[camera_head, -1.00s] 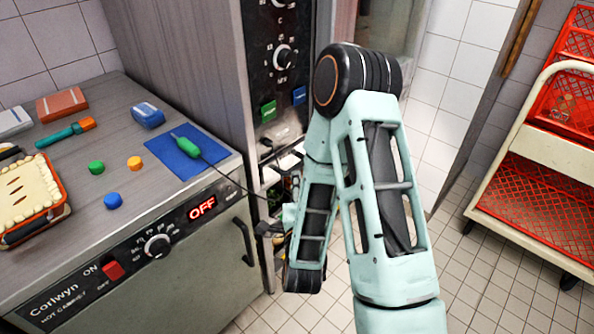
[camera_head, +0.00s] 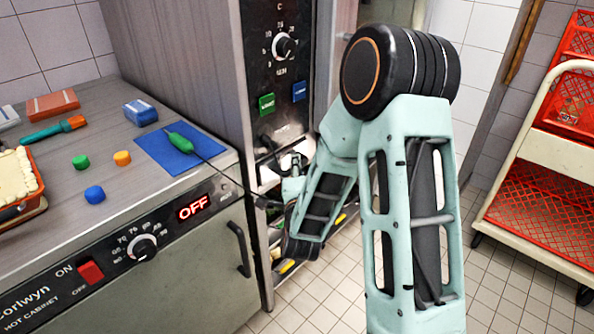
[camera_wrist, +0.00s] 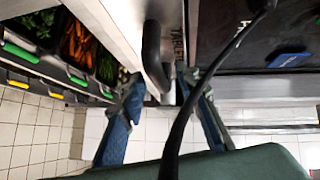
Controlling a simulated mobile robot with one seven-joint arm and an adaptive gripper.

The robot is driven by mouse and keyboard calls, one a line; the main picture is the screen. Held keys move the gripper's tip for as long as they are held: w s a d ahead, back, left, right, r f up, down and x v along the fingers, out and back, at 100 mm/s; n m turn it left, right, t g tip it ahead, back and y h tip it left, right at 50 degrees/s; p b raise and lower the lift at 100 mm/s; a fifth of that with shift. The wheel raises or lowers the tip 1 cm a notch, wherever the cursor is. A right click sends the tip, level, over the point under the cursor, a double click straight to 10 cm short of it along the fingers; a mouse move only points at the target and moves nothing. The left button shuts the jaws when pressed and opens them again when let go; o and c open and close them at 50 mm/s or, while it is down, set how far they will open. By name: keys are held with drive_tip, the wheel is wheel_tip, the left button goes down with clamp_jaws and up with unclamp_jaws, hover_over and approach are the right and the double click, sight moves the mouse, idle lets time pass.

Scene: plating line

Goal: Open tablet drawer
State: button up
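The drawer front (camera_wrist: 178,12) carries a label reading "TABLE…", its end cut off, in the wrist view. Its dark bar handle (camera_wrist: 151,50) stands out from the pale front. My gripper (camera_wrist: 162,84) has its two fingers apart, one on each side of the handle's near end. I cannot tell whether either finger touches it. In the head view the gripper is low against the tall steel cabinet (camera_head: 190,70), below the control panel, and is largely hidden by my arm. How far the drawer is out cannot be told.
Bins of greens and carrots (camera_wrist: 80,42) lie close on the left of the wrist view. A black cable crosses that view. The hot cabinet (camera_head: 215,245), with a side handle (camera_head: 238,249), stands left of my arm. A trolley with red crates (camera_head: 545,195) stands right. Tiled floor between is clear.

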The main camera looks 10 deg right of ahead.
drive_tip(key=shift+x, duration=0.75)
drive_tip(key=shift+c, duration=0.5)
clamp_jaws()
